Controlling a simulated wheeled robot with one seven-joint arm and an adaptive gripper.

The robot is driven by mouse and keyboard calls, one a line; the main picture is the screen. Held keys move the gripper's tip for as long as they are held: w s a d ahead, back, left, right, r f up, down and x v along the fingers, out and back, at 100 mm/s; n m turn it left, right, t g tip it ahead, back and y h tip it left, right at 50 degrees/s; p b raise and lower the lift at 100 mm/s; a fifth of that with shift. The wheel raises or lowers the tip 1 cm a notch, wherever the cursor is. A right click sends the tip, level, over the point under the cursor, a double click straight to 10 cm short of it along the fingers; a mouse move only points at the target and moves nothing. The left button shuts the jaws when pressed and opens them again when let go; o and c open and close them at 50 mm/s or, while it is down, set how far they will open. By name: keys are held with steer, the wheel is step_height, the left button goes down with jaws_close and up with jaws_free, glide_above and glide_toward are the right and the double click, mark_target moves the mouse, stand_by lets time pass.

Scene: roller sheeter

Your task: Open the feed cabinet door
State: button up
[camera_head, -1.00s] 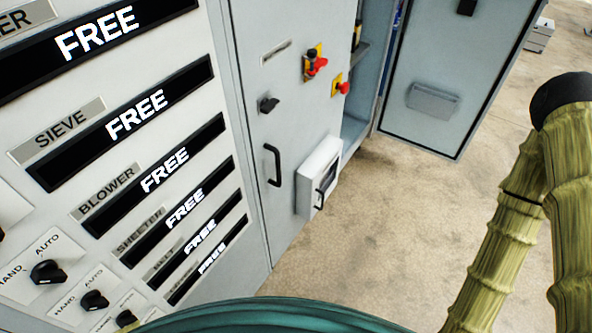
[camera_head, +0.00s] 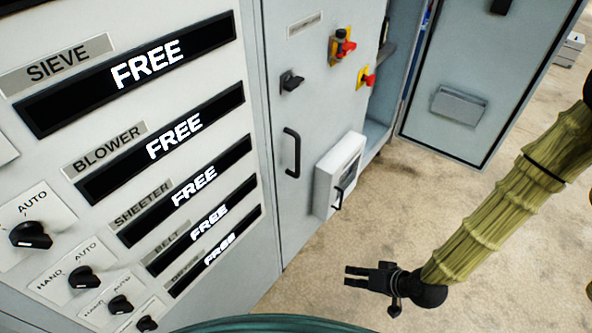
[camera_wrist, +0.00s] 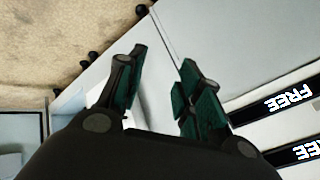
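A grey cabinet door (camera_head: 312,205) with a black bar handle (camera_head: 291,152) stands shut in the middle of the head view. A black rotary knob (camera_head: 291,82) sits above the handle. Its label plate (camera_head: 304,25) is too blurred to read, so I cannot tell if this is the feed cabinet. My gripper (camera_head: 346,277) is below and right of the handle, apart from it, pointing left. In the wrist view my gripper (camera_wrist: 160,57) shows its two dark green fingers spread, with nothing between them.
A control panel with FREE displays (camera_head: 195,187) and several knobs fills the left. A white box (camera_head: 338,172) juts from the cabinet right of the handle. Another cabinet door (camera_head: 474,65) hangs open at right. Bare floor (camera_head: 375,225) lies in front.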

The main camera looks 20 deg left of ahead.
steer(key=w+a+r+n+t+y+b, duration=0.1)
steer(key=w+a+r+n+y+b, duration=0.2)
steer(key=w+a, duration=0.35)
step_height(320, 180, up, 19)
steer(key=n+g+y+b, duration=0.2)
steer(key=n+y+b, duration=0.6)
steer(key=n+b, duration=0.25)
glide_above(298, 173)
steer(key=shift+w+a+f+m+b, duration=0.15)
steer(key=shift+w+f+m+b, duration=0.1)
steer(key=shift+w+b, duration=0.2)
jaws_close()
